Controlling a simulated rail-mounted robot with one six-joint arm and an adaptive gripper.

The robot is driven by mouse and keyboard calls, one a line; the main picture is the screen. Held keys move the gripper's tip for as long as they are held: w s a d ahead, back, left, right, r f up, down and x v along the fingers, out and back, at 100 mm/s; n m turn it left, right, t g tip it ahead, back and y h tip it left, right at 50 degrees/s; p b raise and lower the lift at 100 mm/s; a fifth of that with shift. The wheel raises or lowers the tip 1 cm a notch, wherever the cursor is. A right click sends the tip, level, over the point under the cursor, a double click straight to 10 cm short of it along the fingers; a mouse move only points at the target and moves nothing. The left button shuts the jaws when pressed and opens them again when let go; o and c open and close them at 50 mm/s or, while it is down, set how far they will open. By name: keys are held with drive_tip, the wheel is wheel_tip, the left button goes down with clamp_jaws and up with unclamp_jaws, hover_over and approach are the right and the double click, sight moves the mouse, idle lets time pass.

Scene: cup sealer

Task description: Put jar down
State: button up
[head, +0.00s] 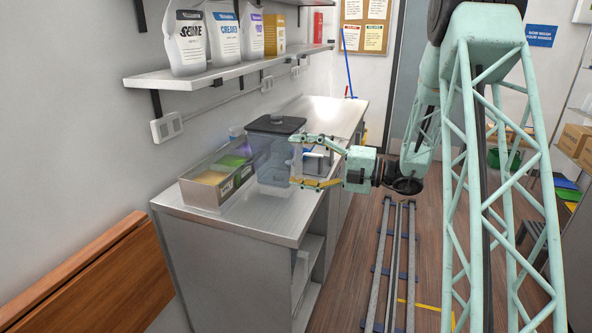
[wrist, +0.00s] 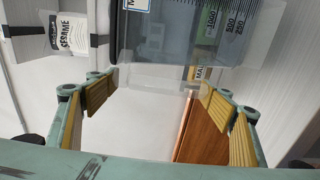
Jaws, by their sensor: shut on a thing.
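A clear, bluish jar (head: 272,163) with a dark lid is at the counter, right beside a bin of coloured packs. My gripper (head: 299,162) comes in from the right, level, with one finger on each side of the jar, shut on it. The jar is upright, its base low over or on the steel counter (head: 262,228); I cannot tell if it touches. In the wrist view the jar's see-through body (wrist: 160,76) spans between the yellow-padded fingertips of my gripper (wrist: 158,92).
The divided bin (head: 207,194) stands close to the jar's left. A grey appliance (head: 317,160) is partly hidden behind my gripper. A wall shelf with bags (head: 188,42) hangs above. Bare counter lies in front and at the far end (head: 335,110).

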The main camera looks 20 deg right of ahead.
drive_tip(key=shift+f+b, duration=0.4)
drive_tip(key=shift+f, duration=0.8)
drive_tip(key=o, duration=1.3)
drive_tip(key=shift+o, duration=0.2)
drive_tip(key=shift+s+d, duration=0.1)
drive_tip(key=shift+d, duration=0.05)
drive_tip(key=p+v, duration=0.2)
drive_tip(key=v, duration=0.9)
drive_tip(key=shift+s+d, duration=0.2)
drive_tip(key=shift+d, duration=0.05)
